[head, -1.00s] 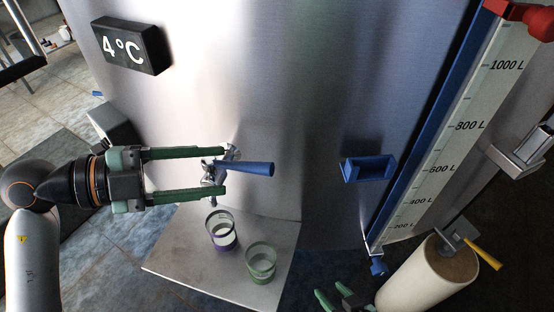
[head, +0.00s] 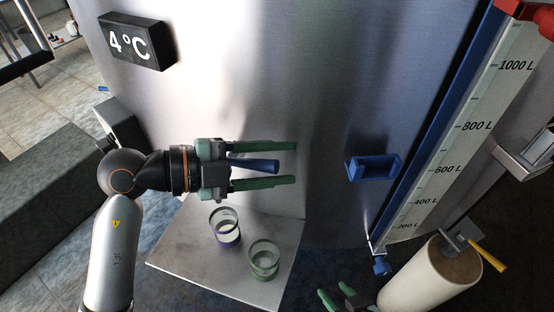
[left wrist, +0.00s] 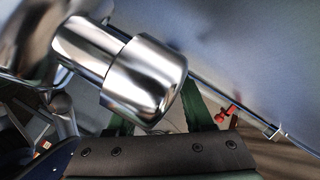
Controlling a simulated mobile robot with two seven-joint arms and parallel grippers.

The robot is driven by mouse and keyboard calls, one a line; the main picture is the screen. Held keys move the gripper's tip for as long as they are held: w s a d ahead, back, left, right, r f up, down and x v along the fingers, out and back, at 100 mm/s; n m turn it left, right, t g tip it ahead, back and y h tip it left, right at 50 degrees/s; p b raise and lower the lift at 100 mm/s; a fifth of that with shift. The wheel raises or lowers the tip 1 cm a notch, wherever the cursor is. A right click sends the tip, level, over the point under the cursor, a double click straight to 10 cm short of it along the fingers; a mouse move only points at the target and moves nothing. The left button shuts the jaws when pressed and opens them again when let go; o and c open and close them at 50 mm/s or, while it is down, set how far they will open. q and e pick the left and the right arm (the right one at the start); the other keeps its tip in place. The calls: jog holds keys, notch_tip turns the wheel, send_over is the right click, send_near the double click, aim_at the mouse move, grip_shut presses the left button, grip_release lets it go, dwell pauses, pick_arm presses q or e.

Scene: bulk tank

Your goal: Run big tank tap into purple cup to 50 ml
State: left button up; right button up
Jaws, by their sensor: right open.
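The big tank's tap has a blue handle (head: 256,165) pointing right in the head view. My left gripper (head: 293,163) is open, with one finger above the handle and one below it, apparently not squeezing it. The gripper hides the tap's body in the head view. A large chrome tap part (left wrist: 146,80) fills the middle of the left wrist view, in front of the green fingers. The purple cup (head: 229,240) stands upright on the metal shelf below; its inside looks pale, and I cannot read a level. My right gripper (head: 336,299) is open and empty at the bottom edge.
A green cup (head: 264,270) stands beside the purple one on the shelf (head: 185,257). A blue bracket (head: 373,168) sticks out of the tank wall. A level scale (head: 463,140) and a cream cylinder with a yellow-handled tap (head: 430,280) are at the right.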

pick_arm(q)
grip_shut()
dwell(1.2)
